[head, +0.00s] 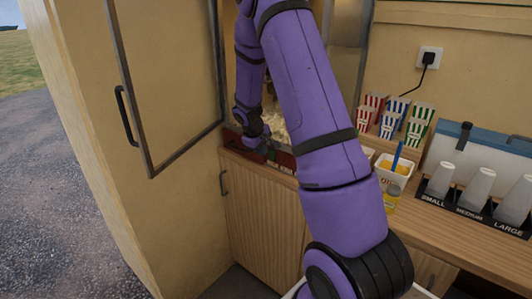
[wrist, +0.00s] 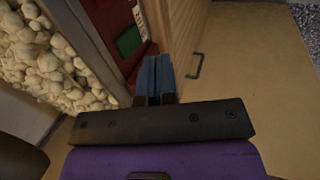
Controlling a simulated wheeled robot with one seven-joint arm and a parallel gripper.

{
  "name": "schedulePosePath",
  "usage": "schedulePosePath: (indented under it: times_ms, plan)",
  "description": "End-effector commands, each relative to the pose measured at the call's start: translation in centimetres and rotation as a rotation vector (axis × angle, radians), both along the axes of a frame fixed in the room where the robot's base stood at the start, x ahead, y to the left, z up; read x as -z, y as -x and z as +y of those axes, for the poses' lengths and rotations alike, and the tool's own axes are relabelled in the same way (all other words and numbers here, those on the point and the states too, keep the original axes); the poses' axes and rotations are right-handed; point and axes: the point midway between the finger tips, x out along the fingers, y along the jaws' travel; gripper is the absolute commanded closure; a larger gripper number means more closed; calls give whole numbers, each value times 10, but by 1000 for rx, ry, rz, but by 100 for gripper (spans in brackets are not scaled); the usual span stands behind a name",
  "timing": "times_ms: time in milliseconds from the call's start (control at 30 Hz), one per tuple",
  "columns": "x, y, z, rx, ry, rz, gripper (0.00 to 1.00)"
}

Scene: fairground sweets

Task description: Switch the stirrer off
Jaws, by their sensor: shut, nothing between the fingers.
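The popcorn machine shows in the wrist view as a heap of popcorn (wrist: 45,65) on the left beside a red front panel (wrist: 110,15). A green switch-like piece (wrist: 129,41) sits on that panel, next to a white label (wrist: 139,18) that is only partly readable. I cannot tell its position or whether it is the stirrer's switch. My gripper (wrist: 154,72) is shut and empty, its blue fingertips close to the panel, just right of and below the green piece. Contact cannot be told. In the head view, my arm hides most of the machine, and its red base (head: 284,160) shows in part.
An open framed door (head: 160,85) stands left of my arm. A wooden cabinet (head: 255,215) with a handle (head: 223,183) lies below the machine.

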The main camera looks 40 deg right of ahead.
Motion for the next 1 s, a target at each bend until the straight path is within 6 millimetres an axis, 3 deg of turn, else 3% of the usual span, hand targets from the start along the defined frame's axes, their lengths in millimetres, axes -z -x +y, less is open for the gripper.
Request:
schedulePosePath:
  times_ms: [300,500,1000]
  plan:
    - [-61,1,9,2,3,-7,100]
    - [-84,2,13,2,2,-4,100]
    - [-90,3,15,2,2,-2,100]
